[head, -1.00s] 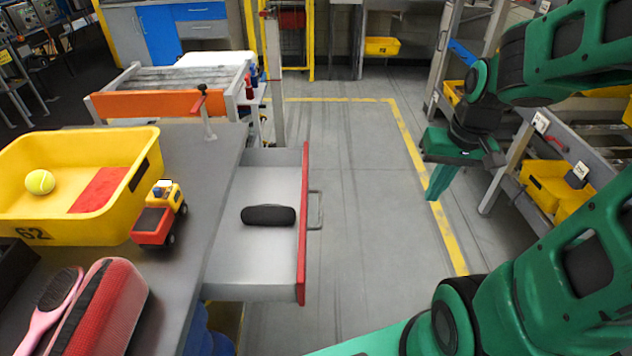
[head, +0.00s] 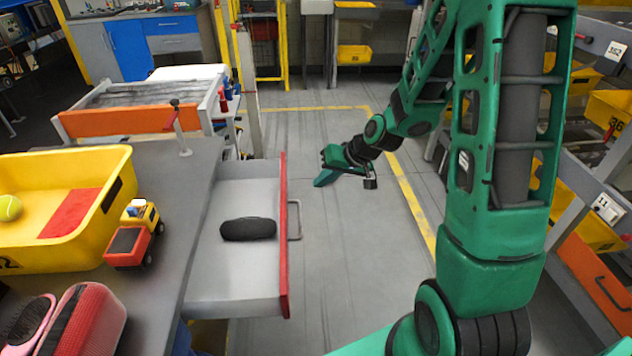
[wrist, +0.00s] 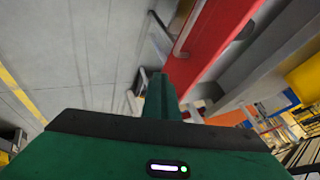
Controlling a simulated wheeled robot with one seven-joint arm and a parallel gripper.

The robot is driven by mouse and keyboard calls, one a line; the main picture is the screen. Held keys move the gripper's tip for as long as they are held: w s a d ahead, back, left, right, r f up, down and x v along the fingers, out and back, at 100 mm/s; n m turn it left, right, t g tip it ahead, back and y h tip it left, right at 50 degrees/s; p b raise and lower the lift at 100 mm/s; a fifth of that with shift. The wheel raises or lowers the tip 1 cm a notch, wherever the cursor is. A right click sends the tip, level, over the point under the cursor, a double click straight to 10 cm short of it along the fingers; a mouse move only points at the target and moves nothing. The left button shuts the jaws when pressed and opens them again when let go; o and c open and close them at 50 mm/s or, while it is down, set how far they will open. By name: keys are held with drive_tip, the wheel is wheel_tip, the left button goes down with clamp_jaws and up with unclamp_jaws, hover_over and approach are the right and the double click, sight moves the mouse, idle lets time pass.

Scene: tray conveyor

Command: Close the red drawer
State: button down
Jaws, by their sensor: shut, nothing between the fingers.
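The red drawer (head: 284,240) is pulled out to the right from under the grey table, with its red front facing right and a grey handle (head: 296,220) on it. A dark rounded case (head: 248,229) lies inside it. My gripper (head: 320,181) is shut and empty, in the air to the right of the drawer front, near its far end and apart from it in the head view. In the wrist view, the gripper's fingers (wrist: 160,95) point toward the red drawer front (wrist: 215,40), with the handle (wrist: 186,30) above them.
On the table (head: 190,200) stand a yellow bin (head: 120,190) with a tennis ball, a toy truck (head: 134,240) and a red case (head: 85,320). An orange-fronted conveyor (head: 115,120) stands behind. The floor right of the drawer is clear.

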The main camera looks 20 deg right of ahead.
drive_tip(key=w+a+f, duration=0.5)
drive_tip(key=a+f, duration=0.1)
drive_tip(key=shift+a, duration=0.2)
drive_tip(key=shift+w+f, duration=0.1)
idle(0.4)
